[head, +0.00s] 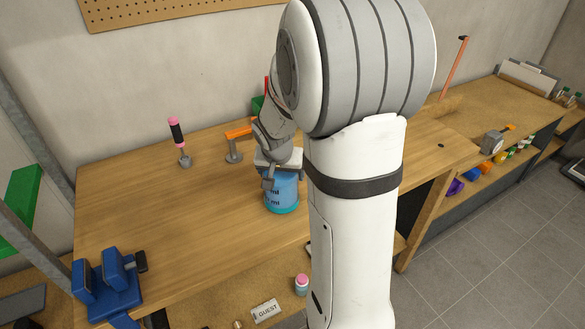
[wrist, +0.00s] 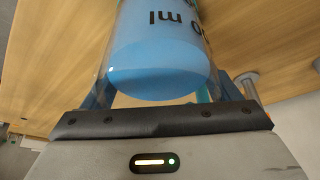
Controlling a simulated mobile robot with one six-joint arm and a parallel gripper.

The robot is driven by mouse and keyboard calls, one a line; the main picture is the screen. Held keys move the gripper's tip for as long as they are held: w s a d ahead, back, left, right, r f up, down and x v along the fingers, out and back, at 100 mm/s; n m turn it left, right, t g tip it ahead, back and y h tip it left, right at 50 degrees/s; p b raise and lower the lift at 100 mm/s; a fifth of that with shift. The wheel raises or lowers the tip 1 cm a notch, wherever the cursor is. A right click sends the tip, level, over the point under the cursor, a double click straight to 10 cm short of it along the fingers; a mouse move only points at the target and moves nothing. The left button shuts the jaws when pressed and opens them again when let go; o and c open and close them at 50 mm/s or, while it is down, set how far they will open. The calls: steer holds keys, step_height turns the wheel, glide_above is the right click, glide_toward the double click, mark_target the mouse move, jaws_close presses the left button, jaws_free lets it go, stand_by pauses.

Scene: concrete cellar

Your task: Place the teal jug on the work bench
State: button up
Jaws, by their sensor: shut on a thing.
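The teal jug (head: 282,191) shows in the head view over the middle of the work bench (head: 130,205), upright, with a blue body, dark markings and a teal base. My gripper (head: 279,178) is above it and shut on its upper part. In the wrist view the jug (wrist: 160,60) fills the space between the fingers, with "ml" lettering on it. Its base looks at or just above the wooden top; I cannot tell whether it touches. My arm hides part of the bench to the right of the jug.
A blue vise (head: 108,287) is at the bench's front left. A shelf below holds a GUEST sign (head: 266,311) and a pink-capped bottle (head: 302,284). The bench's left middle is clear.

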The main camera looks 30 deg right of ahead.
steer(key=shift+f, duration=0.1)
steer(key=o, duration=1.4)
steer(key=shift+o, duration=0.2)
steer(key=shift+r, duration=0.25)
steer(key=v, duration=1)
steer(key=s+a+n+y, duration=0.1)
steer(key=s+a+n, duration=0.2)
steer(key=s, duration=0.5)
steer(key=s+a+n+y, duration=0.1)
steer(key=s+a+n, duration=0.2)
steer(key=s+a, duration=0.3)
steer(key=shift+s+n+g+y, duration=0.3)
steer(key=shift+s+n+g, duration=0.1)
steer(key=shift+s, duration=1.2)
